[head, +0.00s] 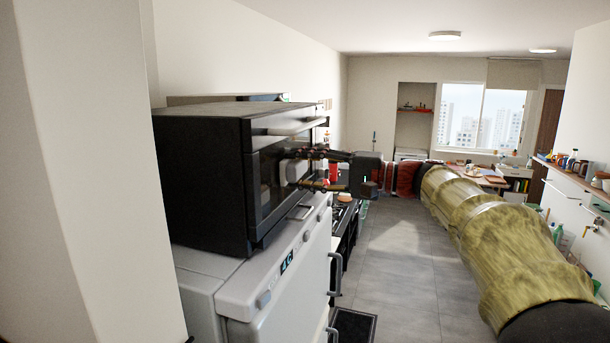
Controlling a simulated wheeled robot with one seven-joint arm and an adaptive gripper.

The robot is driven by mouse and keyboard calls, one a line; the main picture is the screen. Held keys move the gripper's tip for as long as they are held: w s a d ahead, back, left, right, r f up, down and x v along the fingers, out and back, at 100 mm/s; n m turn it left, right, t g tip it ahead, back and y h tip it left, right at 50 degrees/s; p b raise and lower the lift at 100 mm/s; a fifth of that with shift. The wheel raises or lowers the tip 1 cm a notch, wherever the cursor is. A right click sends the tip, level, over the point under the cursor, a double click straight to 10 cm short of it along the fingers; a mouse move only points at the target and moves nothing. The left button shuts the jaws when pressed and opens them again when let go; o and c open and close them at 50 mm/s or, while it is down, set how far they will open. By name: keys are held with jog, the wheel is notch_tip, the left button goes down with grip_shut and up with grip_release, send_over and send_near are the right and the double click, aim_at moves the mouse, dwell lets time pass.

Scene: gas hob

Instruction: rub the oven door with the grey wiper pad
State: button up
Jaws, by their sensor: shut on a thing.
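A black box oven (200,175) stands on a white appliance at the left, and its dark glass door (268,190) faces right, toward the open floor. My gripper (314,169) reaches in from the right, in front of the door. It is shut on the light grey wiper pad (296,170), which sits between its fingertips and the door. The pad's face is at or very close to the glass; I cannot tell whether it touches. The pad and fingers hide part of the door.
The white appliance (225,285) under the oven has knobs and handles along its front. A hob (345,213) lies beyond it. A cluttered counter (575,175) runs along the right, and a white wall edge (95,180) stands close at left.

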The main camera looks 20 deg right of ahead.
aim_at(296, 171)
jog(key=shift+s+a+f+b, duration=0.1)
jog(key=shift+s+a+b, duration=0.5)
jog(key=shift+s+b, duration=0.15)
jog(key=shift+s+a+f+b, duration=0.1)
jog(key=shift+s+a+b, duration=0.5)
jog(key=shift+s, duration=0.25)
jog(key=shift+s+r, duration=0.1)
jog(key=shift+r, duration=0.45)
jog(key=w+d+p, duration=0.3)
jog(key=w+d, duration=0.3)
jog(key=w, duration=0.3)
jog(key=shift+d+p, duration=0.15)
jog(key=shift+p, duration=0.2)
jog(key=shift+s, duration=0.1)
